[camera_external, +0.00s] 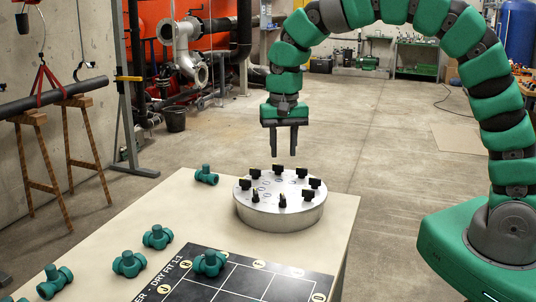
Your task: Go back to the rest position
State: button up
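My gripper (285,140) hangs at the end of my green arm, above the back of the table. Its two dark fingers point down and stand apart, with nothing seen between them. Below it, clear of the fingertips, is a round silver disc (295,212) with several black fittings around its top.
The pale table (185,207) bears several teal pipe fittings, one (206,175) near the back edge and one (209,263) on the black marked mat (240,280). Wooden trestles (70,160) with a pipe stand at left. The concrete floor (380,125) behind the table is largely open.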

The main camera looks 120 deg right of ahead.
jog(key=shift+r, duration=0.3)
